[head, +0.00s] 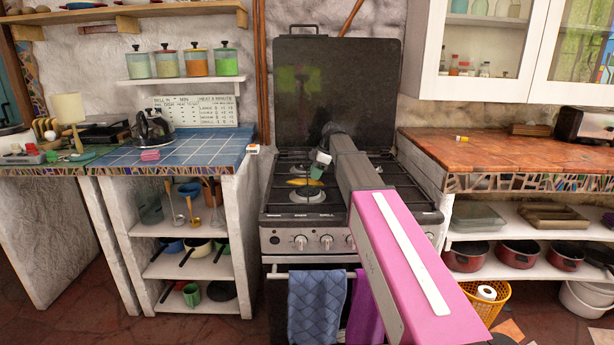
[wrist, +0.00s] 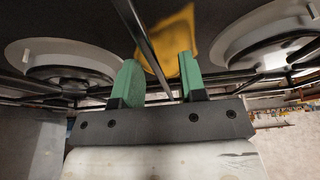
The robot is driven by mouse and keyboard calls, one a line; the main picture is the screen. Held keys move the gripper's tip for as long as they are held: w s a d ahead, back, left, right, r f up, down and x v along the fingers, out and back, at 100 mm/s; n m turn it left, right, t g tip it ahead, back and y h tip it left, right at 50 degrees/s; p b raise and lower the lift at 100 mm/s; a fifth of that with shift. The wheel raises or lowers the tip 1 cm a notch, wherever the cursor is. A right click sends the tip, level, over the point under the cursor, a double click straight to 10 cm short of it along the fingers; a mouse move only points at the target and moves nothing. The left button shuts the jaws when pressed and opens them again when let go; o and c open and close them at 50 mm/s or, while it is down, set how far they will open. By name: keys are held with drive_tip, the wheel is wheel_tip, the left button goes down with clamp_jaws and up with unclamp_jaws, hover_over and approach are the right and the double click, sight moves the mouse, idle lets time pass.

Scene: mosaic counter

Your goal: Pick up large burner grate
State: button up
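The black burner grate (wrist: 143,38) shows as thin dark bars over the stove top; I cannot tell where one grate ends and another begins. My gripper (wrist: 158,76) has two green fingers set apart. One grate bar runs through the gap between them in the picture; I cannot tell whether they touch it. In the head view my gripper (head: 318,168) hangs low over the stove's left side, near the front left burner (head: 307,196). My arm hides much of the stove's right side.
A yellow item (head: 305,182) lies on the stove by the gripper; it also shows beyond the fingers in the wrist view (wrist: 172,40). The raised stove lid (head: 335,85) stands behind. A blue-tiled counter (head: 185,155) is left and a wooden counter (head: 500,148) right.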

drive_tip(key=shift+a+f, duration=0.25)
drive_tip(key=shift+f, duration=0.35)
drive_tip(key=shift+c, duration=0.3)
clamp_jaws()
idle(0.7)
